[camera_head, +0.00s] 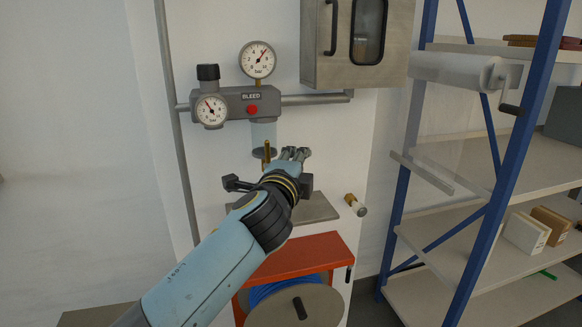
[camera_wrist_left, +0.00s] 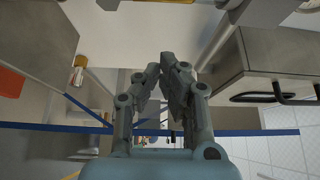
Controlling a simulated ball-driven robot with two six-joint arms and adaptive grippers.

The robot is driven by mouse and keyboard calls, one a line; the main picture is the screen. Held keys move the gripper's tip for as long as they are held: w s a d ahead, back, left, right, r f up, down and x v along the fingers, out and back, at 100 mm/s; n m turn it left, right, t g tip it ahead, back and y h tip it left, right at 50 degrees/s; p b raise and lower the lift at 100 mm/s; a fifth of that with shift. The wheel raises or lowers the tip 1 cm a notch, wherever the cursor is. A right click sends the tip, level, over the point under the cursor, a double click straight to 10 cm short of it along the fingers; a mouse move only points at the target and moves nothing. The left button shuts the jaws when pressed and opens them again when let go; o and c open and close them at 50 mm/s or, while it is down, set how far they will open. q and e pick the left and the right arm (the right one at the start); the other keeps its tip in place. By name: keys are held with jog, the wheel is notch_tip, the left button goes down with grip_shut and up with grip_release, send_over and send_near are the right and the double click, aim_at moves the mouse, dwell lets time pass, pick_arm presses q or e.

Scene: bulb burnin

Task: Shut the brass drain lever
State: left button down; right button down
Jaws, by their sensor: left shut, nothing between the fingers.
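The brass drain lever (camera_head: 267,151) stands roughly upright under the clear bowl (camera_head: 263,135) of the grey wall-mounted regulator unit (camera_head: 233,104). My left arm comes in from below in the head view. My left gripper (camera_head: 304,153) is just right of the lever, shut and empty. Whether the fingers touch the lever cannot be told. In the left wrist view the two fingers (camera_wrist_left: 166,58) come together at their tips with nothing between them. I cannot pick out the lever in that view. My right gripper is not in view.
A metal cabinet (camera_head: 345,45) hangs above right of the gripper. A small shelf (camera_head: 318,207) and a brass-ended cylinder (camera_head: 355,204) are below right. An orange stand (camera_head: 295,258) with a hose reel is lower. Blue-framed shelving (camera_head: 497,195) fills the right side.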

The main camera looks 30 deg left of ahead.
aim_at(267, 156)
pick_arm(q)
jog(key=a, duration=0.2)
jog(key=a+p, duration=0.1)
jog(key=shift+s+a, duration=0.2)
jog(key=shift+a, duration=0.2)
